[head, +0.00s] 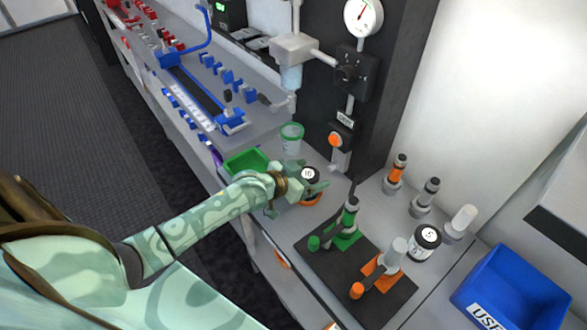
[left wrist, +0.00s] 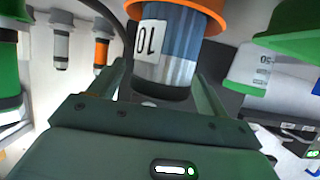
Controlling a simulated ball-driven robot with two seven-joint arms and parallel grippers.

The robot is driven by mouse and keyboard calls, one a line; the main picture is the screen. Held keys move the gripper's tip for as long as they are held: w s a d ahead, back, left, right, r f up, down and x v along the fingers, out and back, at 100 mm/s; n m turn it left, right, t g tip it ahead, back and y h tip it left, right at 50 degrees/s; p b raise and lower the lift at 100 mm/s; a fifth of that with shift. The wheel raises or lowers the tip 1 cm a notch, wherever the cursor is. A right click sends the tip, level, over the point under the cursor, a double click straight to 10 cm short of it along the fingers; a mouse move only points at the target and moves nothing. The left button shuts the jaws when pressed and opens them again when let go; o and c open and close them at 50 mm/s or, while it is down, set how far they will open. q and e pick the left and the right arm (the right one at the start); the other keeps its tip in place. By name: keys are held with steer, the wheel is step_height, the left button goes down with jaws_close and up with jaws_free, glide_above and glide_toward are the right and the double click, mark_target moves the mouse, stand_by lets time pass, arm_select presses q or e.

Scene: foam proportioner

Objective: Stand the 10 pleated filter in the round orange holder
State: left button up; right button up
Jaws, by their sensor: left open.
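The pleated filter marked 10 (head: 309,173) stands about upright in the round orange holder (head: 312,201), its dark cap on top. The left wrist view, which is upside down, shows the filter's label and pleats (left wrist: 171,58) with the orange holder's rim (left wrist: 200,10) around its lower end. My left gripper (head: 304,183) is open, its fingers (left wrist: 163,82) on either side of the filter. I cannot tell whether either finger touches it. The filter's foot inside the holder is hidden. My right gripper is in neither view.
A green tray (head: 245,162) and a green-rimmed clear cup (head: 291,136) stand close by. A filter marked 5 (head: 427,240) stands right of the black mat (head: 340,283) with green and orange fittings. A blue bin (head: 512,290) is at the lower right.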

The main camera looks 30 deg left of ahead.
arm_select(q)
steer(key=p+v, duration=0.2)
steer(key=v, duration=0.9)
